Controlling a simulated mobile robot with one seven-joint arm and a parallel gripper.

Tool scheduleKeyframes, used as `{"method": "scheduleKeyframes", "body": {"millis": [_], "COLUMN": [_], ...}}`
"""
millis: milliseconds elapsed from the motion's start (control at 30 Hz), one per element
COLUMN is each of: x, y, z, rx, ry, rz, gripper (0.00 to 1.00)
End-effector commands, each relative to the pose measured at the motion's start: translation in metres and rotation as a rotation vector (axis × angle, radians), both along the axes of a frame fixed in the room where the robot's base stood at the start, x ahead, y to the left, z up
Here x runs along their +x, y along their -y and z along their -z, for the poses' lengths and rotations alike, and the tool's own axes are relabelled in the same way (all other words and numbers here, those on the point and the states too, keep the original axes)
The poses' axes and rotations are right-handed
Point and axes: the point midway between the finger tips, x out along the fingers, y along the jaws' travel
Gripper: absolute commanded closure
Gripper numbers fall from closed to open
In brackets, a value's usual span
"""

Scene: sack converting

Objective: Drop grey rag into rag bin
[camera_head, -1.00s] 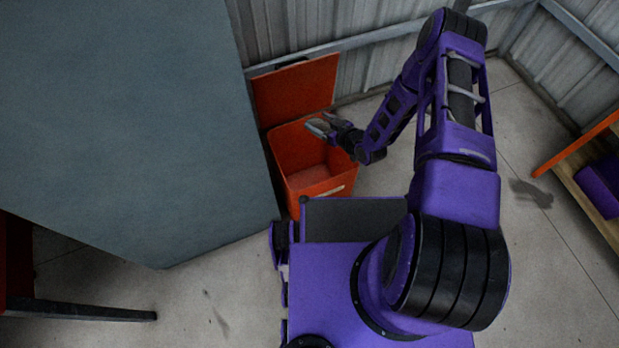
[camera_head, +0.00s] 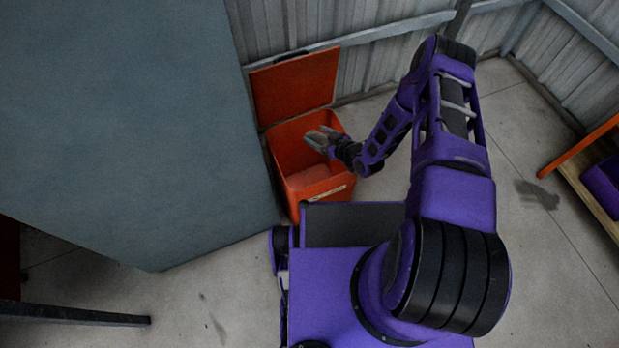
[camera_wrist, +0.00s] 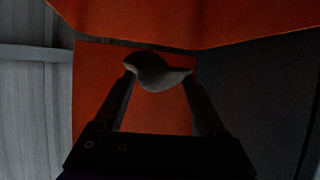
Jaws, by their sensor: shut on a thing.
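The grey rag (camera_wrist: 158,73) is a small crumpled lump pinched between the two fingertips of my gripper (camera_wrist: 160,74) in the wrist view. In the head view, my gripper (camera_head: 318,137) is over the opening of the orange-red rag bin (camera_head: 318,186), near its back right part. The rag is hard to tell apart from the fingers there. The bin's lid (camera_head: 295,88) stands open against the wall side. Pale red-brown contents or floor show inside the bin.
A large grey-blue surface (camera_head: 120,120) fills the left, its edge close beside the bin. A corrugated metal wall (camera_head: 385,18) runs behind. A wooden shelf with orange edging (camera_head: 580,145) stands at the far right. Bare concrete floor lies between.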

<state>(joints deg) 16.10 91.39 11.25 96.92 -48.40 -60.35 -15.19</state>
Motion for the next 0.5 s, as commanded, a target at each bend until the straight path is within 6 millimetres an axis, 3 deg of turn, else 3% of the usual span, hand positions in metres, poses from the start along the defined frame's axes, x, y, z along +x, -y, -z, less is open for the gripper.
{"method": "scheduleKeyframes", "body": {"millis": [100,133,200,267,500], "x": [0.0003,0.0003,0.0003,0.0003,-0.0004], "y": [0.0,0.0,0.0,0.0,0.0008], "z": [-0.0008,-0.0008,-0.0008,-0.0008,-0.0013], "rx": [0.001,0.0,0.0,0.0,0.0], "ry": [0.001,0.0,0.0,0.0,0.0], "rz": [0.0,0.0,0.0,0.001,0.001], "gripper": [0.81,0.21,0.08,0.0,0.0]}}
